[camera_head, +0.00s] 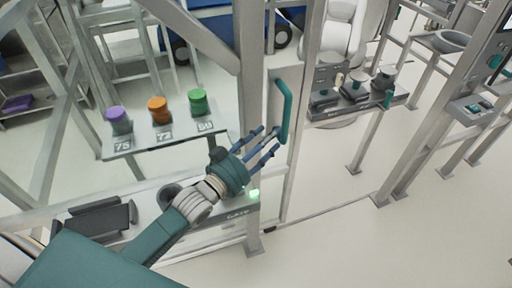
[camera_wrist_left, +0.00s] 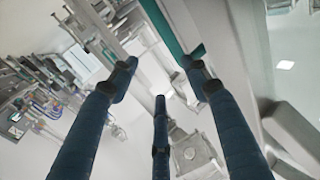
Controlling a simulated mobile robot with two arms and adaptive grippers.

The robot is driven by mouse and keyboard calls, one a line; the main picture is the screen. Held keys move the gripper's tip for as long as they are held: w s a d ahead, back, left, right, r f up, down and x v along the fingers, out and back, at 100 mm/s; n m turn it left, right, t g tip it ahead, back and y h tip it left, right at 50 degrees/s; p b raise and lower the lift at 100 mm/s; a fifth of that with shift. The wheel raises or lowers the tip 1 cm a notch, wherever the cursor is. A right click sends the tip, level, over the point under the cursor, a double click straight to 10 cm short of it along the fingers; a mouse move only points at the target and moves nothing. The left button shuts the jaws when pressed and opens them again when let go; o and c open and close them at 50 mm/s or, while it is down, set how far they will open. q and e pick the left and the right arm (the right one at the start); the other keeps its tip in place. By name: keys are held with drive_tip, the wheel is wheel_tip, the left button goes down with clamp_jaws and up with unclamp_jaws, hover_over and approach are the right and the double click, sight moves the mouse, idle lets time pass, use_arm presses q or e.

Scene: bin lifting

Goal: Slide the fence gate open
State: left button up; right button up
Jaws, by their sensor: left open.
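The fence gate's teal handle (camera_head: 287,112) is a vertical bar on a pale metal plate of the grey gate frame (camera_head: 310,58). My left gripper (camera_head: 269,138) reaches in from the lower left, its blue fingers spread open and empty. The fingertips are close to the lower end of the handle; I cannot tell whether they touch it. In the left wrist view, the open fingers (camera_wrist_left: 160,85) point toward the handle (camera_wrist_left: 168,32), which shows at the top between them and runs behind the right finger. My right gripper is not in view.
A shelf behind the fence holds purple (camera_head: 119,114), orange (camera_head: 158,104) and green (camera_head: 198,97) containers. A grey rail box with a lit green button (camera_head: 254,194) lies below my wrist. Another bench (camera_head: 352,104) stands to the right. The floor at lower right is clear.

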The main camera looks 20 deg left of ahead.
use_arm(q)
drive_tip(key=v, duration=0.1)
drive_tip(key=p+v, duration=0.1)
drive_tip(key=v, duration=0.3)
drive_tip(key=shift+s+d+r+p, duration=0.15)
drive_tip(key=shift+d+r+p, duration=0.1)
drive_tip(key=shift+r+p, duration=0.1)
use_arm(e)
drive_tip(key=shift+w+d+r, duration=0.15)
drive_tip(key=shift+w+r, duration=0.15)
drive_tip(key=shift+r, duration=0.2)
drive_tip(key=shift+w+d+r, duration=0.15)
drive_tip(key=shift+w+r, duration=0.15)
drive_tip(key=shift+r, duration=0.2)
use_arm(q)
drive_tip(key=shift+f, duration=0.1)
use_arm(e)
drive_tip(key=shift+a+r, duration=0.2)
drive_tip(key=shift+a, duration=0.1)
use_arm(q)
drive_tip(key=shift+f, duration=0.1)
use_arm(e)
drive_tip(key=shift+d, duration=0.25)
